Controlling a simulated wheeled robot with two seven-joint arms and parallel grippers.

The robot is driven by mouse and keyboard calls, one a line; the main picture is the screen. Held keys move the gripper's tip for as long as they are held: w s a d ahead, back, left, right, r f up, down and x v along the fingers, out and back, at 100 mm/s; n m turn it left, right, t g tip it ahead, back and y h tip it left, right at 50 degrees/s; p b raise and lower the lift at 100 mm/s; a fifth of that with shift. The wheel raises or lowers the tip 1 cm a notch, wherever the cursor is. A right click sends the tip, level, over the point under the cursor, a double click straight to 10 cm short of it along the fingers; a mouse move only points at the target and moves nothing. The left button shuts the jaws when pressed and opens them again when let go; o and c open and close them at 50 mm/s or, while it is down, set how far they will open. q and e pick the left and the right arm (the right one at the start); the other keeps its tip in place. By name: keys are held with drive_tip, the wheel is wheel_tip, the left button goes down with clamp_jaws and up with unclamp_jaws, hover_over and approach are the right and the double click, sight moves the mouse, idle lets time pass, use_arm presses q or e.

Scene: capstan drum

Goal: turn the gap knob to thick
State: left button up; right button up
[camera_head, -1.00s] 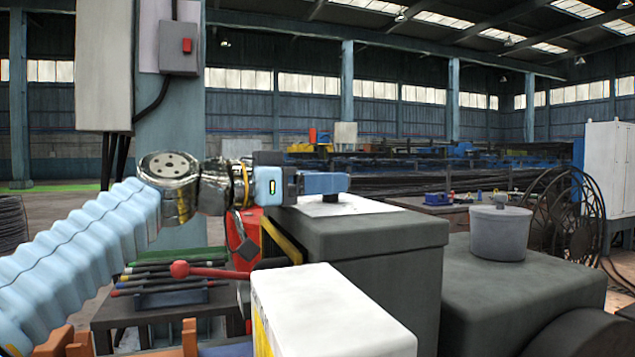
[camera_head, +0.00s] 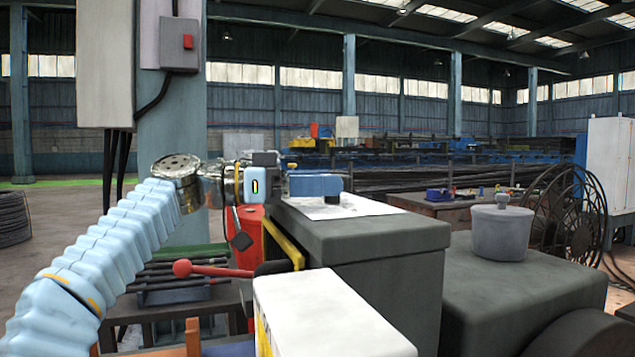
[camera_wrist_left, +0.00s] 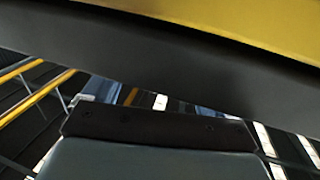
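A small black knob (camera_head: 332,199) stands on a white plate (camera_head: 350,208) on top of a dark grey box (camera_head: 365,240). I take it for the gap knob; its markings and setting cannot be read. My left gripper (camera_head: 332,186) reaches in level from the left. Its blue fingers are right over the knob and hide its upper part. Whether they are spread or closed on it cannot be told. The left wrist view shows a grey and black part close up and a yellow band above, but no knob. My right gripper is in neither view.
A red-balled lever (camera_head: 182,268) and a yellow-edged frame (camera_head: 283,245) are below the left arm. A white-topped box (camera_head: 325,312) stands in front. A grey drum-shaped part (camera_head: 501,231) sits on a lower grey block (camera_head: 520,285) to the right.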

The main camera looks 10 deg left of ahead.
use_arm(q)
drive_tip(key=shift+a, duration=0.1)
drive_tip(key=v, duration=1.3)
drive_tip(key=shift+s+a+b, duration=0.2)
drive_tip(key=shift+a+b, duration=0.1)
drive_tip(key=shift+b, duration=0.05)
